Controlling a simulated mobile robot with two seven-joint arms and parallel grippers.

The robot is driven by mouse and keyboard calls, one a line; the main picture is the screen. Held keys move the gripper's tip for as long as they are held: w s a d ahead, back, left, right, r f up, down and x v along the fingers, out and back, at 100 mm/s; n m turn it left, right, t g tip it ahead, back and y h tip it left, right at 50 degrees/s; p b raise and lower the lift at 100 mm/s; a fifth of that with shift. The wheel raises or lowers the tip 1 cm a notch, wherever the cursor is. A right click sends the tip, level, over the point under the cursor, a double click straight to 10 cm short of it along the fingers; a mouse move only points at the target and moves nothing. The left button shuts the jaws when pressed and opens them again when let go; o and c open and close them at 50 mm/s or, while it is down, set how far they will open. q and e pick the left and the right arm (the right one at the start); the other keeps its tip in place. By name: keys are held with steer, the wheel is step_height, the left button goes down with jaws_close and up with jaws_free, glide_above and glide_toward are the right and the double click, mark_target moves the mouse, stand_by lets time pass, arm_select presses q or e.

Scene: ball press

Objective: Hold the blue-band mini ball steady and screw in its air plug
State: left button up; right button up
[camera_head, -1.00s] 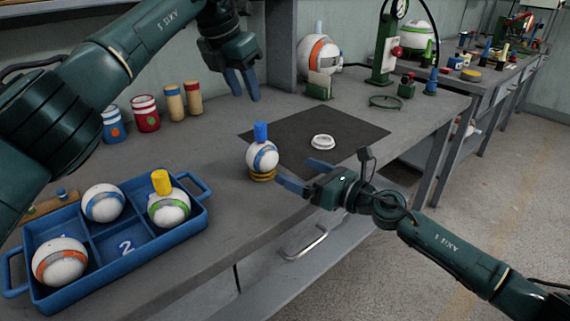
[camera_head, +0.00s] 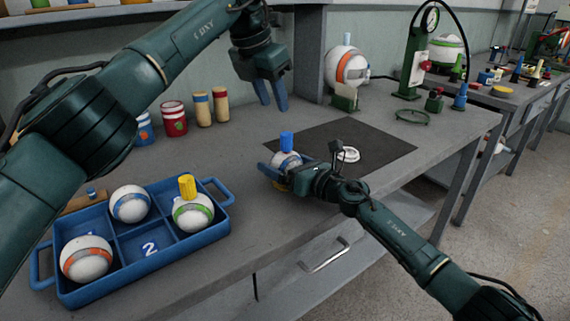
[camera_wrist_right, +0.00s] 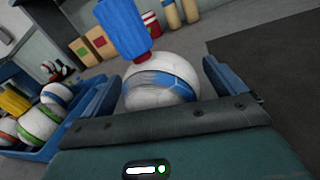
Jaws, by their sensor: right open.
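The white ball with a blue band (camera_head: 287,161) stands on the table near its front edge, at the dark mat's left side. A blue plug (camera_head: 287,140) stands upright on its top; how deep it sits cannot be told. The yellow ring under the ball is mostly hidden. My right gripper (camera_head: 283,168) is open, with its fingers on either side of the ball. The right wrist view shows the ball (camera_wrist_right: 162,88) between the blue fingers, and the plug (camera_wrist_right: 122,27) above. My left gripper (camera_head: 271,94) is empty, fingers apart, above the table behind the ball.
A blue tray (camera_head: 143,268) at front left holds several balls, one with a yellow plug (camera_head: 187,186). A white ring (camera_head: 349,155) lies on the dark mat (camera_head: 385,151). Cans and cylinders stand at the back. A green gauge stand (camera_head: 411,65) is at back right.

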mark_target(287, 133)
arm_select(q)
steer(key=shift+o, duration=0.2)
arm_select(e)
steer(key=c, duration=1)
arm_select(q)
steer(key=shift+o, duration=0.8)
steer(key=shift+s+d+r+n+t, duration=0.1)
steer(key=shift+s+r+n+t, duration=0.2)
steer(key=shift+r, duration=0.2)
steer(key=x, duration=1.2)
